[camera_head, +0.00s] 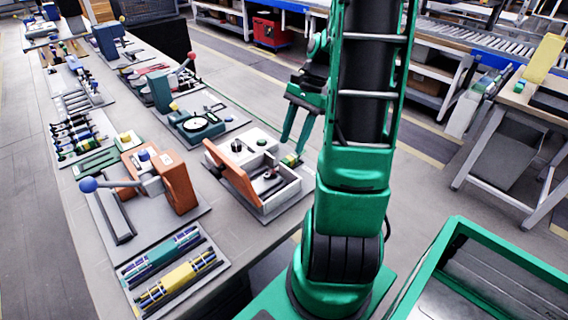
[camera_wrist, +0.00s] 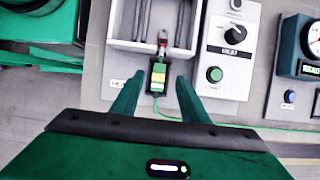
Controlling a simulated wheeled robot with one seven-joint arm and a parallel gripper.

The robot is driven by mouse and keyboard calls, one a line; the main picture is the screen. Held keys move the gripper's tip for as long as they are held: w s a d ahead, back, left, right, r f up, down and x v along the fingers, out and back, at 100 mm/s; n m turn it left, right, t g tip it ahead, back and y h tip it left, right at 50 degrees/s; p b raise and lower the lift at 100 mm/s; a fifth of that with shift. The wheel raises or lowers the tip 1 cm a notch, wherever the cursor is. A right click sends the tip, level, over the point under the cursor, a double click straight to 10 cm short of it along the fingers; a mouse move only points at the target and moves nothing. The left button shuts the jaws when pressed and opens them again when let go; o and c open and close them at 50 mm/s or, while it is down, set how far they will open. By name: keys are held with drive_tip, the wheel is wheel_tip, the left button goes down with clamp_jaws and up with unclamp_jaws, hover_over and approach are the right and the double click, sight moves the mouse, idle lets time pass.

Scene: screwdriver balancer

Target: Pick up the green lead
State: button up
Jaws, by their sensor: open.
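The green lead shows in the wrist view as a dark plug with a green and yellow body (camera_wrist: 158,76) and a red tip. A thin green wire trails from it to the right. The plug lies at the near edge of a white open tray (camera_wrist: 118,42). My gripper (camera_wrist: 158,84) is open, with one finger on each side of the plug; I cannot tell whether they touch it. In the head view my gripper (camera_head: 291,146) points down just above the small green and yellow plug (camera_head: 290,160) at the tray's right side. The plug is partly hidden there.
The white tray (camera_head: 285,193) has an orange lever beside it. In the wrist view a panel with a black knob (camera_wrist: 236,31) and a green button (camera_wrist: 215,74) stands close on the right. An orange press (camera_head: 176,182) and colored tools fill the bench.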

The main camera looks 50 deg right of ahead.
sight(288, 158)
drive_tip(key=shift+d+x, duration=0.15)
drive_tip(key=shift+x, duration=1.2)
drive_tip(key=shift+d+x, duration=0.15)
drive_tip(key=shift+x, duration=1.25)
drive_tip(key=shift+f, duration=0.1)
clamp_jaws()
